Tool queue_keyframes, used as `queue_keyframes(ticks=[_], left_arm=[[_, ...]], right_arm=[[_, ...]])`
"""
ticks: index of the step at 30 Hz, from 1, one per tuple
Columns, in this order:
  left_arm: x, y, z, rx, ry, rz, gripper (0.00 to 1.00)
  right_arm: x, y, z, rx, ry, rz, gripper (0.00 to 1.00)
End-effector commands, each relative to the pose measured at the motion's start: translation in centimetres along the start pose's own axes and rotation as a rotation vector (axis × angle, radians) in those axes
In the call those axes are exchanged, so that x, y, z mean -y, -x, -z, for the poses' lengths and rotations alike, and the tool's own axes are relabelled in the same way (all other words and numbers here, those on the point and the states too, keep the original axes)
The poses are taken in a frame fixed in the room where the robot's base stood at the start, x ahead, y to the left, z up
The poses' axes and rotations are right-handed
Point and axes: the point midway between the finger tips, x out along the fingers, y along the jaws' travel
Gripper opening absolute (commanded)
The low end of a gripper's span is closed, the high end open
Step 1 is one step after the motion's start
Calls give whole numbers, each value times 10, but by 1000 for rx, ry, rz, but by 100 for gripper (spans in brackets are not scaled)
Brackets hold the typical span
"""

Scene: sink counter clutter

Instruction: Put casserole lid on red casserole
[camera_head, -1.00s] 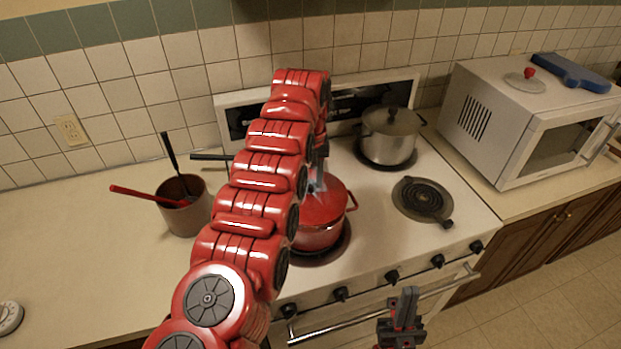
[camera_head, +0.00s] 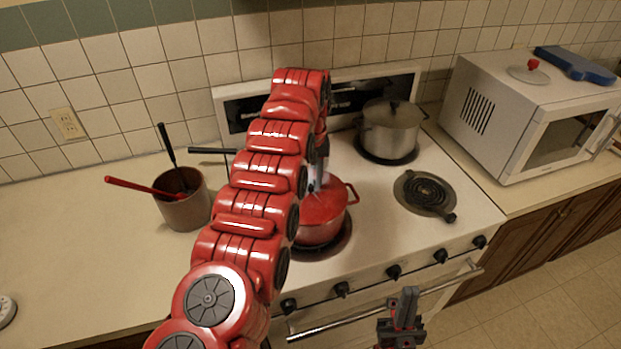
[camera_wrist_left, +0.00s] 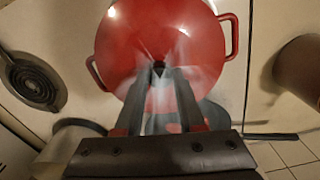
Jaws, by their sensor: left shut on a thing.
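The red casserole (camera_head: 318,232) stands on the front left burner of the stove. Its two side handles show in the left wrist view (camera_wrist_left: 229,36). A round red lid (camera_wrist_left: 165,30) with a dark knob covers its top; whether it is fully seated I cannot tell. My left gripper (camera_wrist_left: 159,72) is over the middle of the lid, shut on the knob. In the head view my left arm hides the left part of the casserole and most of this gripper. My right gripper (camera_head: 401,320) hangs in front of the oven door, apart from everything; its jaw opening is unclear.
A steel pot (camera_head: 390,132) with a lid stands on the back right burner. A utensil crock (camera_head: 184,205) stands left of the stove. A white microwave (camera_head: 530,115) carries a lid with a red knob (camera_head: 530,68) and a blue board (camera_head: 575,66).

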Motion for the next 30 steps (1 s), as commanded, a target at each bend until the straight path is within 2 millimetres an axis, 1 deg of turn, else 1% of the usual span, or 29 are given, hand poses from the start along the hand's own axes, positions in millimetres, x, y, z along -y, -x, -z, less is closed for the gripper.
queue_keyframes(ticks=[15,23,24,26,27,30], left_arm=[[0,-3,0,-2,0,-1,0],[0,-4,-1,1,-1,1,0],[0,-4,-1,1,-1,1,40],[0,-4,-1,2,-1,1,51],[0,-4,-1,2,-1,1,58],[0,-4,-1,1,0,1,73]], right_arm=[[0,11,-2,0,0,0,0],[1,11,-2,0,0,0,0],[1,11,-2,0,0,0,0],[1,11,-2,0,0,0,0],[1,11,-2,0,0,0,0],[1,11,-2,0,0,0,0]])
